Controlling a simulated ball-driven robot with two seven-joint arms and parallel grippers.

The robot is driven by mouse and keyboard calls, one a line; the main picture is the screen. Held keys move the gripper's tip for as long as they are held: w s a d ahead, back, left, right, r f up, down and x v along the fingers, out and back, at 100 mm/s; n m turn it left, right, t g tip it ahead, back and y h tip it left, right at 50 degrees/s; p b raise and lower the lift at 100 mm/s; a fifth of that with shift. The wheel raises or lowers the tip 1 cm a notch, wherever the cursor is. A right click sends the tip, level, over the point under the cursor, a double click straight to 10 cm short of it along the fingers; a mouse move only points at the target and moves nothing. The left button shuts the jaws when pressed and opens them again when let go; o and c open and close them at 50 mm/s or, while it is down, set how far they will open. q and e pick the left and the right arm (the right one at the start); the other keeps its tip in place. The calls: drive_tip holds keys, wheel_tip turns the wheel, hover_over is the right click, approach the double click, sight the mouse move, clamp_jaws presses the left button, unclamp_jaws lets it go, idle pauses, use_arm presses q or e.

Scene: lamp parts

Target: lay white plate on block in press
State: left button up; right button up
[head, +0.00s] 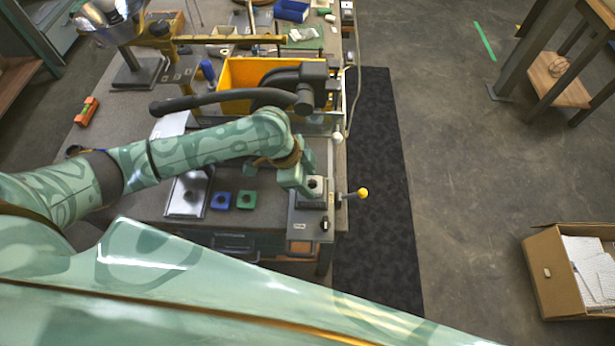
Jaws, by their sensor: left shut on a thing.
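The white plate (316,184) is a small pale piece with a dark round centre, at the press on the table's right edge. My left gripper (308,186) comes in from the left and is shut on it. The press (305,222) is grey, with a side lever ending in a yellow knob (363,193). The block under the plate is mostly hidden by the plate and gripper, and I cannot tell whether the plate touches it. My right gripper is out of view.
A blue plate (221,200) and a green plate (246,201) lie left of the press, beside a pale tray (173,208). An orange tool (86,112) lies at left. A cardboard box (548,272) stands on the floor.

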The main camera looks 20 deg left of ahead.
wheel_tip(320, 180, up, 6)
drive_tip(key=p, duration=0.6)
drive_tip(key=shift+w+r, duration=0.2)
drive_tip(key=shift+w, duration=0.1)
idle(6.8)
